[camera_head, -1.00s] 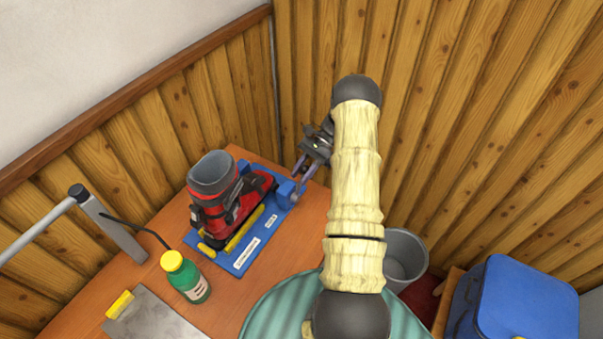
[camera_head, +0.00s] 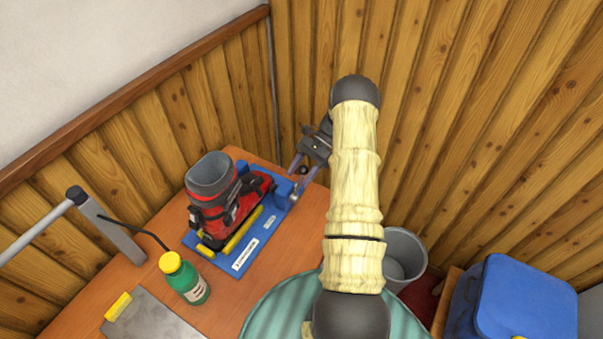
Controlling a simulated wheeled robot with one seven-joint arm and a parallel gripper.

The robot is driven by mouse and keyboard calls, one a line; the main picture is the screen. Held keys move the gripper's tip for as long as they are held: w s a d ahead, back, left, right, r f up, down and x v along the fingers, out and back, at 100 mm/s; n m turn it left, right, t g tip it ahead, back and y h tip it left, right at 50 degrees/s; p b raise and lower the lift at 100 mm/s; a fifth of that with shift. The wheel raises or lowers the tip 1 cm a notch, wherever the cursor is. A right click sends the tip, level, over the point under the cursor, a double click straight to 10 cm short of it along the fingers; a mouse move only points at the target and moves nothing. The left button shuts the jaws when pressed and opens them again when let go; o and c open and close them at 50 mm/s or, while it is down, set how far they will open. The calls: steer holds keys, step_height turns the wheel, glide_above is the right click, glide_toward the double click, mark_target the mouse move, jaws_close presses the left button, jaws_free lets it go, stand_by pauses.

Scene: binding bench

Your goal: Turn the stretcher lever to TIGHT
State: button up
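The boot stretcher is a blue base (camera_head: 247,250) on the bench, with a blue block (camera_head: 283,187) at its right end. A red and black boot (camera_head: 225,205) with a grey cuff sits on it. A short grey metal lever (camera_head: 296,193) stands at the block's right side, with a dark round knob (camera_head: 304,170) near its top. My gripper (camera_head: 303,172) hangs over this end, its two purplish fingers apart on either side of the knob. I cannot tell whether they touch it. White labels lie on the base, but their words are too small to read.
A green bottle with a yellow cap (camera_head: 184,278) stands in front of the base. A grey plate (camera_head: 150,318) lies at the front left, and a grey lamp-like post (camera_head: 110,228) stands at left. A grey bucket (camera_head: 405,258) and blue box (camera_head: 520,300) are at right. Wooden walls enclose the back.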

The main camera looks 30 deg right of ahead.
steer(key=shift+w+d+r+b, duration=0.2)
steer(key=shift+d+b, duration=0.1)
steer(key=shift+d, duration=0.15)
steer(key=b+v, duration=0.4)
steer(key=v, duration=0.7)
steer(key=shift+s+r, duration=0.1)
